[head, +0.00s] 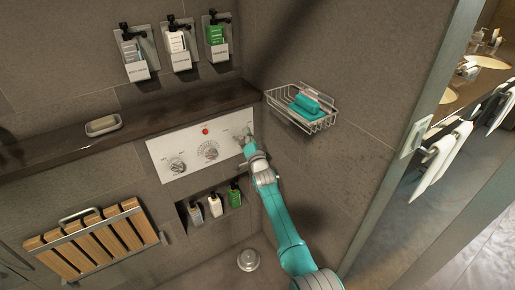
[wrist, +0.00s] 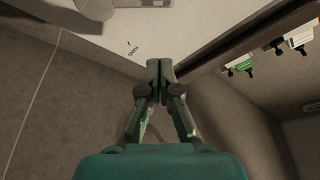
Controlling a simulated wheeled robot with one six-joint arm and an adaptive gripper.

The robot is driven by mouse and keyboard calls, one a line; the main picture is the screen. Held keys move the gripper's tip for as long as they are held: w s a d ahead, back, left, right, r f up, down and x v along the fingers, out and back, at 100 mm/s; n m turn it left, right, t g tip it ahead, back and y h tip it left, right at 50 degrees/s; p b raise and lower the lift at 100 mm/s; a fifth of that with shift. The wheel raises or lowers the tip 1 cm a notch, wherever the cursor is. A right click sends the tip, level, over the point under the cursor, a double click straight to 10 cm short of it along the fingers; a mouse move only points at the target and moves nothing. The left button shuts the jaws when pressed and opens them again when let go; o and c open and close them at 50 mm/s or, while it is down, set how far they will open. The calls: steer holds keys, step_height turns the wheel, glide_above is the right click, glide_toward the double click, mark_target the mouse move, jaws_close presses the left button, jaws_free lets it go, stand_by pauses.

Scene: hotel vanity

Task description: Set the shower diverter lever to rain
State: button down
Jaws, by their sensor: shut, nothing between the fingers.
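The pale control panel (head: 192,160) is set in the tiled wall in the head view. It bears a knob (head: 177,165) at its left, a round dial (head: 209,151) in the middle and a red button (head: 205,131) above. My gripper (head: 245,139) is shut and empty at the panel's right end. It covers much of that end, so the diverter lever and its setting cannot be made out. In the wrist view my shut fingers (wrist: 160,67) are by the panel's edge, beside a small printed label (wrist: 133,49). A pale rounded fitting (wrist: 96,8) is cut off at the top; contact is unclear.
A dark ledge (head: 150,117) with a soap dish (head: 103,125) runs above the panel. A wire basket (head: 300,112) with a teal item hangs right of my gripper. A niche with several bottles (head: 215,205) lies below. A slatted wooden seat (head: 95,240) is at lower left.

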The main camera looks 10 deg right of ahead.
steer(key=v, duration=0.8)
steer(key=shift+s, duration=0.1)
stand_by(0.3)
steer(key=s+f+n+g, duration=0.1)
steer(key=s+f, duration=0.5)
steer(key=s, duration=0.7)
steer(key=s+d+f+n+g, duration=0.15)
steer(key=s+f, duration=0.45)
steer(key=s, duration=0.6)
steer(key=s+f+n, duration=0.2)
steer(key=s+f, duration=0.4)
steer(key=s, duration=0.7)
steer(key=s+r+n+g+h, duration=0.1)
steer(key=s+r, duration=0.1)
steer(key=s, duration=0.7)
steer(key=s+r+n+g, duration=0.1)
steer(key=s+r, duration=0.1)
steer(key=s, duration=0.7)
steer(key=s+d+r+n+g, duration=0.1)
steer(key=s+r+n, duration=0.1)
steer(key=s+r, duration=0.9)
steer(key=s, duration=0.3)
steer(key=shift+s, duration=0.3)
steer(key=shift+r, duration=0.2)
